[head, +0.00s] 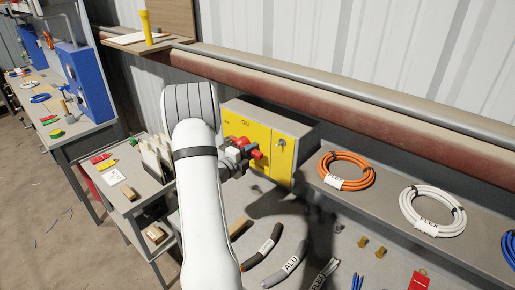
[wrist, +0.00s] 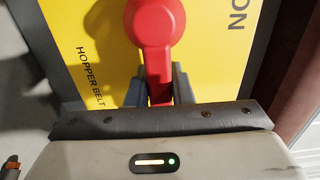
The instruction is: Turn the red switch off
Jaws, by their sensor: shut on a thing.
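The red switch (wrist: 155,25) is a rotary knob with a lever on a yellow panel (wrist: 95,60). The panel is marked "HOPPER BELT" and "ON" in the wrist view. In the head view the red switch (head: 257,155) shows on the front of the yellow box (head: 285,148), partly hidden by my gripper. My gripper (wrist: 160,92) is shut on the switch's lever, with one finger on each side of it. It also shows in the head view (head: 243,152), right up against the panel. My arm hides part of the box's left side.
To the right, an orange cable coil (head: 346,171) and a white coil (head: 433,210) lie on a grey shelf. Labelled cable pieces (head: 290,264) lie on the lower surface. A side bench (head: 125,185) stands left of my arm. A pipe (head: 350,105) runs along the wall behind.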

